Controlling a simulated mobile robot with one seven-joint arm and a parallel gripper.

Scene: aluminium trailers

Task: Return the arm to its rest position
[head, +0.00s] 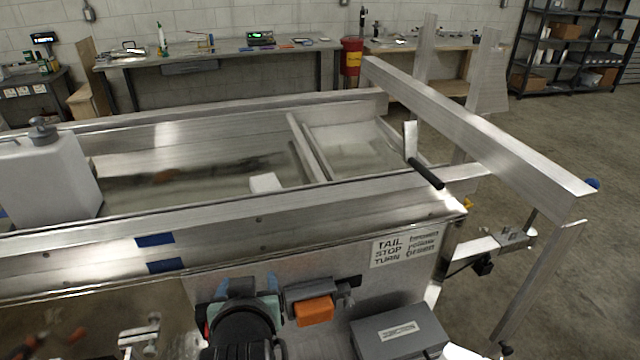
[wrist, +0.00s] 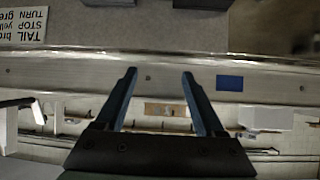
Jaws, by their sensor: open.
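My gripper (head: 247,281) is in the lower middle of the head view, in front of the trailer's near side wall (head: 340,288). Its two blue fingers (wrist: 158,76) stand apart with nothing between them in the wrist view. The dark wrist behind the fingers shows at the bottom of the head view, and most of the arm is out of frame. Beyond the fingers, the wrist view shows the metal rail (wrist: 60,72) of the trailer. I cannot tell how far the fingertips are from it.
A white jug (head: 45,175) stands on the trailer at left. A crank handle (head: 425,172) sticks up near the right end. An orange-lensed lamp (head: 314,310) and a grey box (head: 398,332) are close right of my gripper. Open floor (head: 590,250) lies at right.

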